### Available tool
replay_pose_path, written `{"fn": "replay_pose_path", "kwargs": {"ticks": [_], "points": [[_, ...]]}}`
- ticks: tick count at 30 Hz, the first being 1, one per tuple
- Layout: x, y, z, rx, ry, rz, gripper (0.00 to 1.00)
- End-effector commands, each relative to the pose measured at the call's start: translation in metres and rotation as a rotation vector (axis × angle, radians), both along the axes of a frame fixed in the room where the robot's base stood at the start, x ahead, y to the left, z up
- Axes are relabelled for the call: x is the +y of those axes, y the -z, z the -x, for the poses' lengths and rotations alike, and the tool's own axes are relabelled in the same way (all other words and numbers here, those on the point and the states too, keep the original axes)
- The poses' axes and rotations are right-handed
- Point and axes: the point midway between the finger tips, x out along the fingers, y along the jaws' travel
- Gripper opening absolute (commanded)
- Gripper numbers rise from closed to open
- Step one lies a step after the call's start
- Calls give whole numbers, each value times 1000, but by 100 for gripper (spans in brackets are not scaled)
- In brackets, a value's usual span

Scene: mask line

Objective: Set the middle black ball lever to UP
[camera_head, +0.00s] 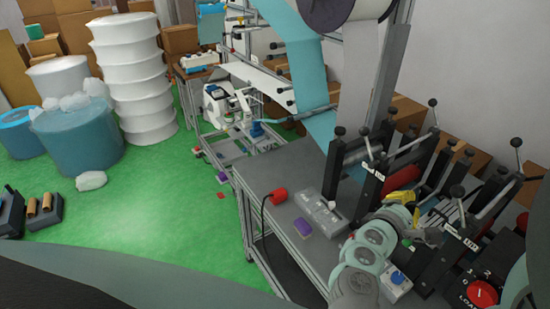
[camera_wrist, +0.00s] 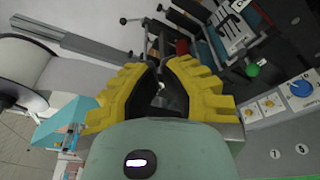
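My gripper (camera_head: 404,194), with yellow fingers, is among the levers of the roller machine in the head view. In the wrist view its fingers (camera_wrist: 163,72) lean toward each other with dark pads facing across a narrow gap. Dark machine parts show in and beyond the gap; I cannot tell whether a lever is between the fingers. Several black ball levers stand on the machine, among them one at the left (camera_head: 340,131), one at the back (camera_head: 433,102) and one at the right (camera_head: 516,141). Which is the middle one, and its position, is unclear. My arm hides part of the machine.
A grey table (camera_head: 262,180) carries a red cylinder (camera_head: 279,196), a purple block (camera_head: 303,227) and a grey case (camera_head: 320,212). A control panel with a red dial (camera_head: 482,292) is at the lower right. Green floor (camera_head: 120,215) lies open at the left.

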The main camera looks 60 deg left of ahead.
Motion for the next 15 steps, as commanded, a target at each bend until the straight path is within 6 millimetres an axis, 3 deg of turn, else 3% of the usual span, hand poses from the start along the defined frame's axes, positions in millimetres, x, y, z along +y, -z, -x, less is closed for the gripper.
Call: {"fn": "replay_pose_path", "kwargs": {"ticks": [15], "points": [[6, 7, -63, 2, 6, 3, 0]]}}
